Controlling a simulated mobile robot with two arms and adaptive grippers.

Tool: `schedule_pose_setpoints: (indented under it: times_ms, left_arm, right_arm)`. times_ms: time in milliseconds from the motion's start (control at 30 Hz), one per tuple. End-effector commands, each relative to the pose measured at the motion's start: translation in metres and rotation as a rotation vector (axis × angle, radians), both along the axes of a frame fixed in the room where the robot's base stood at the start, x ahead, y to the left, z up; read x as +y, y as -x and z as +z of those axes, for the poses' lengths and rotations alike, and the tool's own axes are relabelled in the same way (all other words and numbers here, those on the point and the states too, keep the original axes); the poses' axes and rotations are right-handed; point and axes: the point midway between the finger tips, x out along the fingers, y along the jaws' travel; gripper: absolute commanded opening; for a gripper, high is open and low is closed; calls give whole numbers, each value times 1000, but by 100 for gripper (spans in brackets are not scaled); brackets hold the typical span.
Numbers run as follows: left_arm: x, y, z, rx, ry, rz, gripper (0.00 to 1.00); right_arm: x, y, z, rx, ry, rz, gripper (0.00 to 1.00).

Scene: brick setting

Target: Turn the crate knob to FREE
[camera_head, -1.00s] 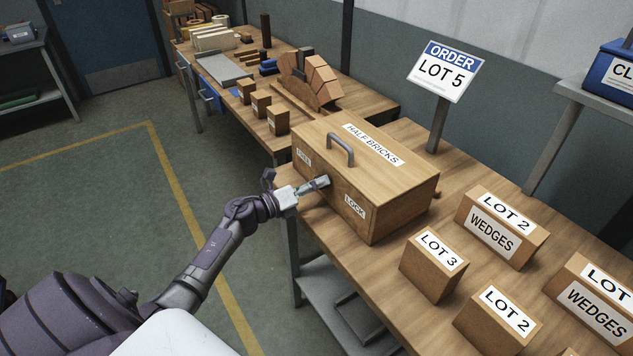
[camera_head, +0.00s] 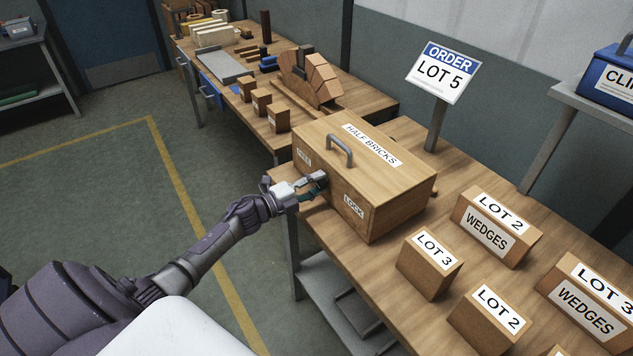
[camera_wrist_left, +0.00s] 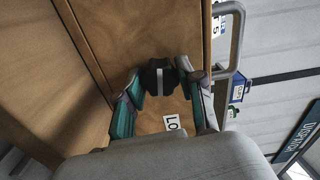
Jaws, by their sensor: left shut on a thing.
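The wooden crate (camera_head: 400,190) labelled HALF BRICKS stands on the bench. Its front face carries a FREE label (camera_head: 304,157) at the left and a LOCK label (camera_head: 353,207) at the right. My left gripper (camera_head: 318,184) is at the front face between the labels and covers most of the knob in the head view. In the left wrist view, the dark round knob (camera_wrist_left: 160,77) with a white line sits between the gripper's fingers (camera_wrist_left: 160,100). The gripper is shut on the knob. The LOCK label (camera_wrist_left: 174,123) is partly hidden there. My right gripper is not in view.
A grey handle (camera_head: 340,147) rises from the crate's lid. Boxes marked LOT 3 (camera_head: 430,264) and LOT 2 (camera_head: 490,320) stand to the right. An ORDER LOT 5 sign (camera_head: 443,72) stands behind. The floor left of the bench (camera_head: 100,200) is open.

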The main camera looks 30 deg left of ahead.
Motion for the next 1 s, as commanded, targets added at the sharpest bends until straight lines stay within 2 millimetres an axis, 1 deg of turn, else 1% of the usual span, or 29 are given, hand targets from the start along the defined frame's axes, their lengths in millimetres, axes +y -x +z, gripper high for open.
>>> schedule_pose_setpoints:
  times_ms: [300, 800, 833, 967, 1000]
  left_arm:
    - [2, 0, 0, 42, 98, 4, 3]
    - [2, 0, -1, 48, 113, 4, 3]
    - [2, 0, -1, 48, 113, 4, 41]
    - [1, 0, -1, 48, 113, 3, 63]
    - [1, 0, 0, 48, 113, 3, 63]
  right_arm:
    - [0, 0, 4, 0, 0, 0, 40]
    - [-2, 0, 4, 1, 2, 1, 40]
    - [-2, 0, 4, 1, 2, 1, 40]
    - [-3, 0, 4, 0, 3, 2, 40]
    - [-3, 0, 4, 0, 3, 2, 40]
